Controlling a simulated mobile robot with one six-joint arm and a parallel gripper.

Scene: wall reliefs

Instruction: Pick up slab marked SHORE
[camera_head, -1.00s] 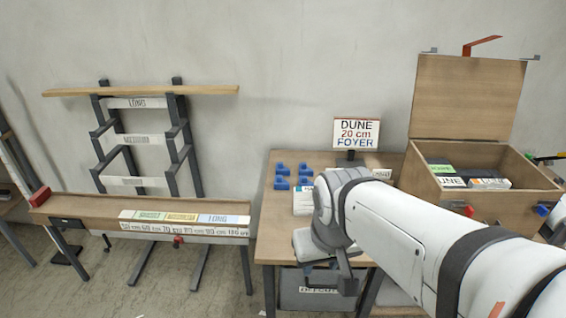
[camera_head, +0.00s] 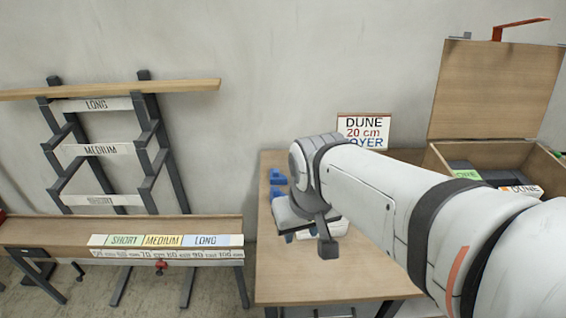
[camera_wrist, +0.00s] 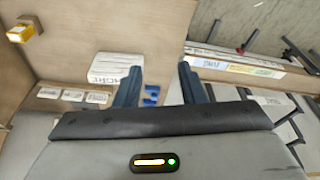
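A white slab (camera_wrist: 117,68) lies on the wooden table in the wrist view; its dark lettering partly reads like SHORE, but the first letter is unclear. In the head view a white piece (camera_head: 335,228) shows on the table, mostly behind my arm. A green-labelled slab (camera_head: 466,174) ending in ORE sits in the open wooden box at right. My gripper (camera_wrist: 160,78) has its two dark fingers spread, with nothing between them. The left finger overlaps the near right edge of the white slab in the picture; contact cannot be told.
The lidded box (camera_head: 495,85) also holds a DUNE slab (camera_head: 520,190). A rack (camera_head: 100,150) and a SHORT/MEDIUM/LONG bench (camera_head: 120,225) stand left.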

